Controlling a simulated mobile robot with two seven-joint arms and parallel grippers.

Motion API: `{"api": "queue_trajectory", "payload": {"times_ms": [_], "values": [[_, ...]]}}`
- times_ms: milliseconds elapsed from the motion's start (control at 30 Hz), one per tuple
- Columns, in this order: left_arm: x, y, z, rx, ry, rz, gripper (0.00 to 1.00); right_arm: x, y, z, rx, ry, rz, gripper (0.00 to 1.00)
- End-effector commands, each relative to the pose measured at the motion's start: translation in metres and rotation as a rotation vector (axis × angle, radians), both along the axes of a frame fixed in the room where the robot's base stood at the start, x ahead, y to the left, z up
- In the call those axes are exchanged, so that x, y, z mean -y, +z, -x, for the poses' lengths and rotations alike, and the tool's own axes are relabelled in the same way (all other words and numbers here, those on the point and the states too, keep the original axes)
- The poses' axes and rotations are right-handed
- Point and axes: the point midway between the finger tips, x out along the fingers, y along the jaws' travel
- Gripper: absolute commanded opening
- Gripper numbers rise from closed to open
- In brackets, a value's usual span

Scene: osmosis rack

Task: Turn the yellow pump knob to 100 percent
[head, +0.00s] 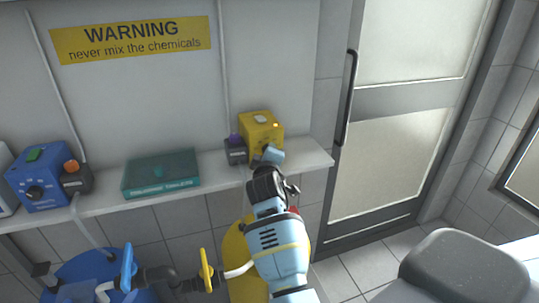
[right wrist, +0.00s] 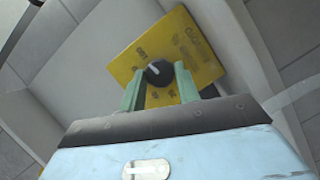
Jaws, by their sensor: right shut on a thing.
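The yellow pump (head: 261,124) stands on the right part of the wall shelf. In the right wrist view its yellow face (right wrist: 197,52) shows tilted, with small printed marks around a round black knob (right wrist: 158,72). A white pointer line on the knob points toward the upper left of that view; the marks are too small to read surely. My right gripper (head: 268,157) is at the pump's front. Its two pale green fingers (right wrist: 160,88) are on either side of the knob, closed on it. In the head view the gripper hides the knob. My left gripper is not in view.
A dark box with a purple top (head: 236,151) sits close left of the pump. A teal box (head: 161,174) and a blue pump (head: 42,180) stand farther left on the shelf (head: 213,169). Below are blue and yellow barrels with a yellow valve handle (head: 206,270). A door stands right.

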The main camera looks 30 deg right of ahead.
Motion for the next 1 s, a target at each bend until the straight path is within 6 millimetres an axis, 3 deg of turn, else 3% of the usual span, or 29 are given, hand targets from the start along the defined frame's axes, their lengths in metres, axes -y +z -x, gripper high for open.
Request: {"api": "queue_trajectory", "payload": {"times_ms": [200,233,400,1000], "values": [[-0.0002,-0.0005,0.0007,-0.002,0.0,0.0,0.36,0.0,0.0005,-0.0002,0.003,0.0,-0.002,0.09],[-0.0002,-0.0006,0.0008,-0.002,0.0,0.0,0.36,0.0,0.0004,-0.0001,0.003,0.0,-0.002,0.33],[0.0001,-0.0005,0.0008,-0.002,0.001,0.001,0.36,0.0001,0.0004,-0.0001,0.002,0.0,-0.001,0.54],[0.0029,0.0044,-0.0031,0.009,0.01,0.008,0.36,0.0018,0.0028,0.0002,0.002,0.001,0.001,0.54]]}}
